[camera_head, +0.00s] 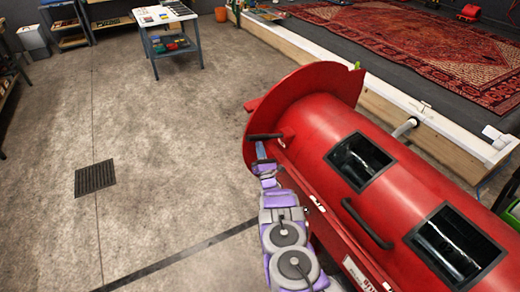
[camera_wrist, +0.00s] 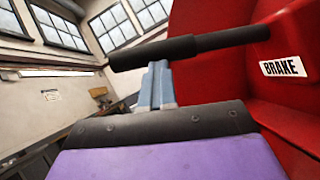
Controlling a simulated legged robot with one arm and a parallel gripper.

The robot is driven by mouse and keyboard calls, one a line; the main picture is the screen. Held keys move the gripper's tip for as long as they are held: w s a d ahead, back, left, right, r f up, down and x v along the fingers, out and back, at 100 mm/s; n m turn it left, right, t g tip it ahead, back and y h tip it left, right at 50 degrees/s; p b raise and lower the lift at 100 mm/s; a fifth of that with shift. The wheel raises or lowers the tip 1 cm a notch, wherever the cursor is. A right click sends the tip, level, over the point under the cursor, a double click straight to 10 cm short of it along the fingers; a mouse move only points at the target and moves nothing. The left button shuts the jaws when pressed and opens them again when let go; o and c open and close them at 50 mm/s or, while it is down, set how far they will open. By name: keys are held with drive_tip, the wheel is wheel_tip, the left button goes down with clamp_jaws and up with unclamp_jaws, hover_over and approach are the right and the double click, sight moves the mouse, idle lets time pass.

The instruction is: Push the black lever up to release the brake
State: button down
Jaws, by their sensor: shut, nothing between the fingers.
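The black lever (camera_wrist: 190,47) sticks out sideways from the red machine, close to level, with a thicker grip at its left end. A white BRAKE label (camera_wrist: 282,67) is on the red housing, just below the lever's right end. My gripper (camera_wrist: 156,70) is shut and empty, with its blue fingers pointing up right under the lever's grip. The fingertips look to be at or touching the grip's underside; exact contact is hard to tell. In the head view my gripper (camera_head: 261,152) is just below the lever.
The red drum machine (camera_head: 315,130) fills the right side, with two dark windows and a black handle (camera_head: 367,224) on top. A small table (camera_head: 165,20) stands at the back. The floor at left is clear around a drain grate (camera_head: 95,177).

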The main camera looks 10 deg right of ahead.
drive_tip(key=w+d+r+m+g+h+p, duration=0.3)
drive_tip(key=d+r+m+g+h+p, duration=0.2)
drive_tip(key=r+m+p, duration=0.8)
drive_tip(key=d+m+h+p, duration=0.1)
drive_tip(key=d+m+h, duration=0.1)
drive_tip(key=d, duration=0.1)
drive_tip(key=shift+d+r, duration=0.25)
drive_tip(key=shift+d, duration=0.05)
drive_tip(key=shift+d+r, duration=0.15)
drive_tip(key=shift+p, duration=0.35)
